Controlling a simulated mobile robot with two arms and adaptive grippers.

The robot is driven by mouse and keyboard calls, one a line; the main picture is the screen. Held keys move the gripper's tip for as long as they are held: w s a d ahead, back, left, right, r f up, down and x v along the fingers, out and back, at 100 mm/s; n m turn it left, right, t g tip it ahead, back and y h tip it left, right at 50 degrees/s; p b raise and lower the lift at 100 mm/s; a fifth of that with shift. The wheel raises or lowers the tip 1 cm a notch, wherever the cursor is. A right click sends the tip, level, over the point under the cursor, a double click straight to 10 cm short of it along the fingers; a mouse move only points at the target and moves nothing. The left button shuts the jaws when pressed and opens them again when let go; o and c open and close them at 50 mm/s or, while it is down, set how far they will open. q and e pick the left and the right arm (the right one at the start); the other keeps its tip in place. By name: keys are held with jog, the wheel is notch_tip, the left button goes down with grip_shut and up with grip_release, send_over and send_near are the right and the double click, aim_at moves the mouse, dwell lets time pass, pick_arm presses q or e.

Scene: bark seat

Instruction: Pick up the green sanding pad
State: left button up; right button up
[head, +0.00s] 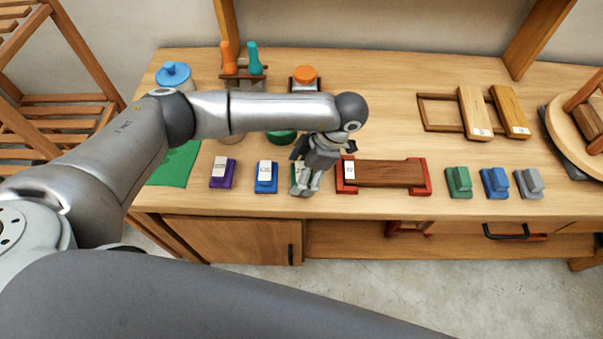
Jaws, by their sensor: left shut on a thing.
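A green sanding pad with a white label (295,173) is at the front of the workbench, mostly covered by my left gripper (303,188). The gripper reaches down over it from above and is shut on it. I cannot tell whether the pad still touches the bench. Another green pad-like block (459,183) sits at the right, beyond the red-ended wooden block, with no gripper near it. My right gripper is not in view.
A purple pad (223,173) and a blue pad (266,177) sit left of the gripper. A wooden block with red ends (390,173) is close on its right. A blue block (495,183) and a grey block (529,182) stand farther right.

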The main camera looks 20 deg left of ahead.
pick_arm(q)
jog(key=s+d+r+b, duration=0.4)
jog(key=s+d+r, duration=0.6)
jog(key=r, duration=0.2)
jog(key=shift+b, duration=0.3)
jog(key=shift+w, duration=0.1)
